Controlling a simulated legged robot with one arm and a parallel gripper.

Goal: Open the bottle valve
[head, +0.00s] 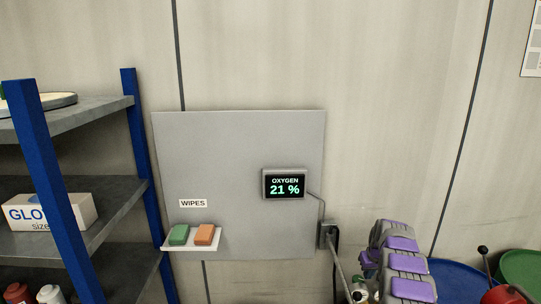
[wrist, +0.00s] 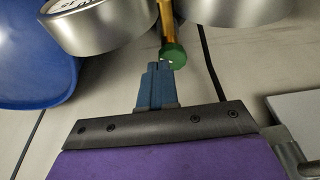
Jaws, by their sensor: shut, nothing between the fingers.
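In the wrist view a green round knob (wrist: 174,55) sits at the end of a brass-coloured stem (wrist: 166,20), between two silver round housings. It looks like the bottle valve's knob, but the bottle itself does not show clearly. My gripper (wrist: 157,68) is shut and empty, with its blue fingers together. Its tips are just below and left of the green knob in the picture, close to it; I cannot tell whether they touch. In the head view my purple-panelled arm covers the lower right, and my fingertips cannot be made out.
The silver housings (wrist: 97,25) crowd the fingers' far side. A blue drum (wrist: 35,60) is at the left of the wrist view. In the head view a grey wall panel (head: 235,150) carries an oxygen display (head: 285,184) reading 21 %. A blue-posted shelf (head: 90,190) stands left.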

